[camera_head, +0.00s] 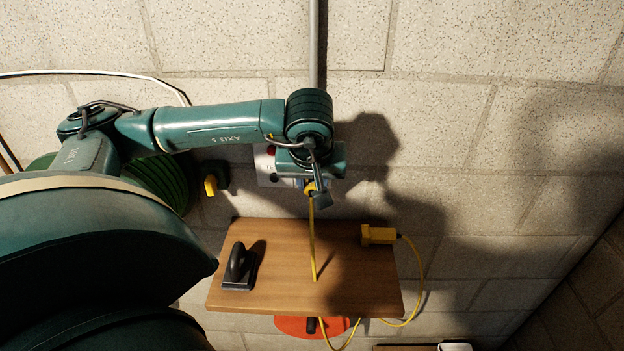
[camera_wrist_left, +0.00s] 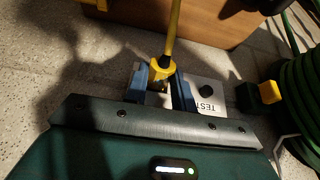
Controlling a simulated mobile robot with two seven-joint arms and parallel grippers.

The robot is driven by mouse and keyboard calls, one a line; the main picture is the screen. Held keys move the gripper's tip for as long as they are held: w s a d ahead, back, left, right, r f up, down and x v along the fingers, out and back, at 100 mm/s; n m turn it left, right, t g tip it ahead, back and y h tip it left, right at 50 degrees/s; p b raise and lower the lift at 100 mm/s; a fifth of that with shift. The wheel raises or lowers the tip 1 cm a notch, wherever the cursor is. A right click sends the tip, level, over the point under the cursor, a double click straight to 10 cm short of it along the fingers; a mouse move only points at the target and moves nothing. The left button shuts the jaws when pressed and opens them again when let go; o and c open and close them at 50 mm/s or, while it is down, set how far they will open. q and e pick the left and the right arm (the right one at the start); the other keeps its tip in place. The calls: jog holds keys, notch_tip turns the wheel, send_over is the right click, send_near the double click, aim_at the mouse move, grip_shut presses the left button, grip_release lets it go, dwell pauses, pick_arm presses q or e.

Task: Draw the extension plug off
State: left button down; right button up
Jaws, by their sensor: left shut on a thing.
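The yellow extension plug (camera_wrist_left: 162,72) sits between the two blue fingers of my left gripper (camera_wrist_left: 168,92) in the left wrist view, and the fingers are shut on it. Its yellow cord hangs down past a wooden shelf. In the head view the plug (camera_head: 311,187) is mostly hidden by my left gripper (camera_head: 314,190). Behind it is a pale wall plate (camera_head: 268,170) with a red part; the plate (camera_wrist_left: 208,96) reads "TEST" in the wrist view. My right gripper is not in view.
The wooden shelf (camera_head: 345,285) lies below, with a black handled tool (camera_head: 239,268) on it and a yellow connector (camera_head: 378,235) at its right edge. A coiled green hose (camera_head: 163,182) and a yellow-tipped fitting (camera_head: 211,186) are left of the plate. An orange round thing (camera_head: 290,326) is under the shelf.

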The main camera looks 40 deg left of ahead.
pick_arm(q)
jog(key=shift+s+d, duration=0.25)
jog(key=shift+s, duration=0.1)
jog(key=shift+s+d+b, duration=0.45)
jog(key=shift+s+d, duration=1.15)
jog(key=shift+s, duration=0.2)
